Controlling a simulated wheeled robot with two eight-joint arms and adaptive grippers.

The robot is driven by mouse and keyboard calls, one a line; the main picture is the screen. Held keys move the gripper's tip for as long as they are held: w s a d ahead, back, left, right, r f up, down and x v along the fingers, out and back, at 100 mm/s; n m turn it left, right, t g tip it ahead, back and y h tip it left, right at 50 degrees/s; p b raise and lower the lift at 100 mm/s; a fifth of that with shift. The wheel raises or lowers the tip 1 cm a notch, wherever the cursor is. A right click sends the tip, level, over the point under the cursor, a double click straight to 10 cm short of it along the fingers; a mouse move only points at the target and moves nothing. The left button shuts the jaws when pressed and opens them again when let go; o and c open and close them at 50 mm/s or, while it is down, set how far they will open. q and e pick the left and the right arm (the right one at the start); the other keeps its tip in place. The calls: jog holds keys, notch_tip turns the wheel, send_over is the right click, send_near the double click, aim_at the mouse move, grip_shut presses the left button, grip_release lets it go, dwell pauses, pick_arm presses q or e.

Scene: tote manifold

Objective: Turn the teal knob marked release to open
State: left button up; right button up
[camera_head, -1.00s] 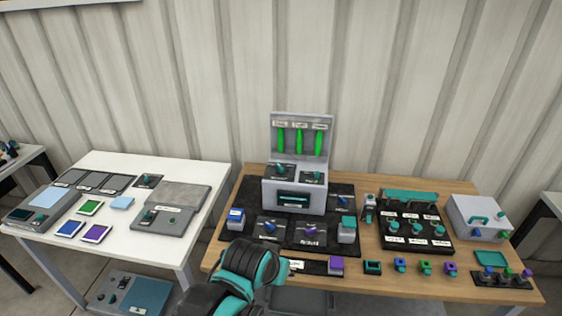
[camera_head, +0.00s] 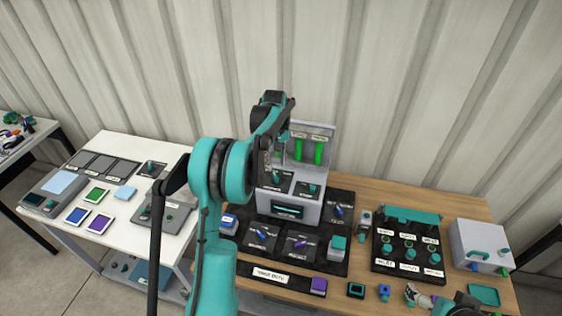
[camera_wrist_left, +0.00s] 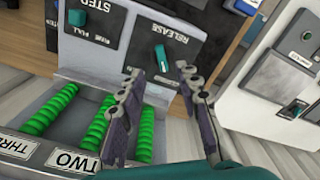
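The teal knob (camera_wrist_left: 162,57) stands on a dark plate (camera_wrist_left: 178,37) marked RELEASE in the left wrist view. It is on the sloped front of a grey console (camera_head: 310,208), on the left of two knob plates in the head view, where the knob (camera_head: 276,177) is small. My left gripper (camera_wrist_left: 158,71) is open and empty; its fingertips are close to the knob, on either side of its line, with no clear contact. In the head view my left gripper (camera_head: 280,149) is above the knob. My right gripper (camera_head: 415,295) is partly visible at the lower right, its opening unclear.
A second knob (camera_wrist_left: 77,18) sits on the neighbouring plate marked STEP. Green ribbed columns (camera_wrist_left: 98,122) stand in the console's back panel, close to the fingers. More knobs and blocks crowd the wooden table (camera_head: 380,187). A white table (camera_head: 118,232) stands to the left.

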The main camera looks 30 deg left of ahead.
aim_at(275, 176)
pick_arm(q)
jog(key=shift+w+a+f, duration=0.25)
jog(key=shift+w+a, duration=0.05)
jog(key=shift+a+f, duration=0.1)
jog(key=shift+f, duration=3.8)
grip_shut()
